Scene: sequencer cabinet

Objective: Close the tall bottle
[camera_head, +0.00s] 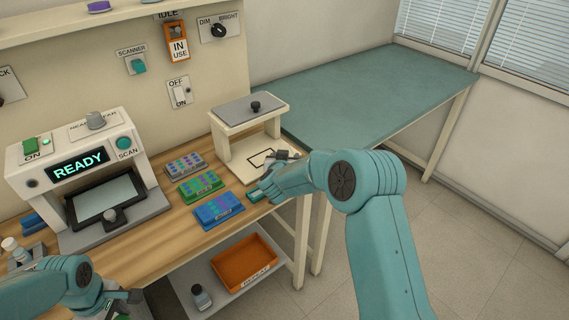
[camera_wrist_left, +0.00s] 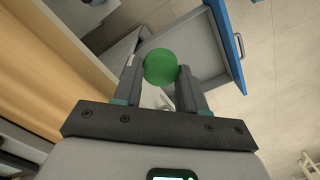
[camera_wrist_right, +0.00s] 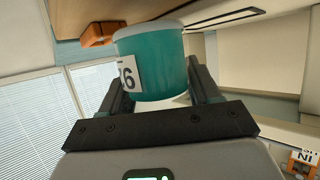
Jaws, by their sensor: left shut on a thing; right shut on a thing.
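My left gripper (camera_head: 128,298) is low at the bottom left in the head view, in front of the bench. In the left wrist view it is shut on a round green thing (camera_wrist_left: 161,67), which looks like a cap seen face on. My right gripper (camera_head: 262,192) is at the bench's right front edge, before the white stand. In the right wrist view it is shut on a teal cylindrical container (camera_wrist_right: 152,62) with a pale rim and a white number label, partly cut off from view. I cannot tell whether this is the tall bottle. The two grippers are far apart.
A scanner (camera_head: 120,150) reading READY stands on the bench. Several coloured well plates (camera_head: 200,185) lie beside the white stand (camera_head: 225,150). An orange tray (camera_head: 244,262) and a small bottle (camera_head: 201,297) are on the lower shelf. Another small bottle (camera_head: 13,246) stands far left. The green table (camera_head: 370,95) is clear.

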